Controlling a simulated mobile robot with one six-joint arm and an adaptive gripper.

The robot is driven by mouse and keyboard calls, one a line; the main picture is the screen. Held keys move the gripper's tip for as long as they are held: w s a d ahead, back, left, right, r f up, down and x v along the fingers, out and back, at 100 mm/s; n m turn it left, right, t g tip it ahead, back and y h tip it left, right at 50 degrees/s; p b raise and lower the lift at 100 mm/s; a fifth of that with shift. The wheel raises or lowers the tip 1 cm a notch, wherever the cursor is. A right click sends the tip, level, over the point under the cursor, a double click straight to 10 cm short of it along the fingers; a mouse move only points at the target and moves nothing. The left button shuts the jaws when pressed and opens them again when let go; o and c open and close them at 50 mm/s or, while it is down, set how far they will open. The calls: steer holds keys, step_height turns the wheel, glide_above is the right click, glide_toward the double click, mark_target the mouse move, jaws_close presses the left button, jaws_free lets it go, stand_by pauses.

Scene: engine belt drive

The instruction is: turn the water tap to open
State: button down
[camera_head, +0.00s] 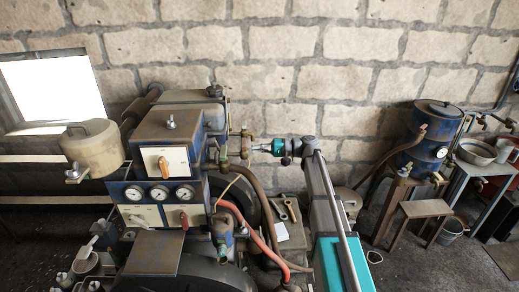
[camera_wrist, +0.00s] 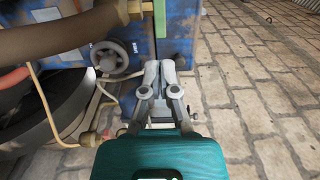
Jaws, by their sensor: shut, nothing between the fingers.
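My gripper (camera_head: 254,148) is shut and empty, reaching left to the right side of the blue engine block. In the wrist view its grey fingers (camera_wrist: 160,68) are together, pointing at the block's edge. A brass fitting (camera_head: 245,137) stands just left of the fingertips in the head view. In the wrist view a brass fitting (camera_wrist: 135,10) is at the top, joined to a thick brown hose, with a green strip (camera_wrist: 160,18) beside it. I cannot tell for sure which part is the water tap, nor whether the fingers touch the brass.
The engine's control box (camera_head: 163,165) with gauges and a red hose (camera_head: 243,222) lie left of my arm. A grey handwheel (camera_wrist: 110,57) is left of the fingers. A blue tank (camera_head: 428,138) stands far right. Stone paving (camera_wrist: 255,100) shows clear at right.

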mark_target(223, 153)
steer(key=a, duration=0.8)
steer(key=shift+w+a, duration=0.15)
steer(key=shift+a, duration=0.05)
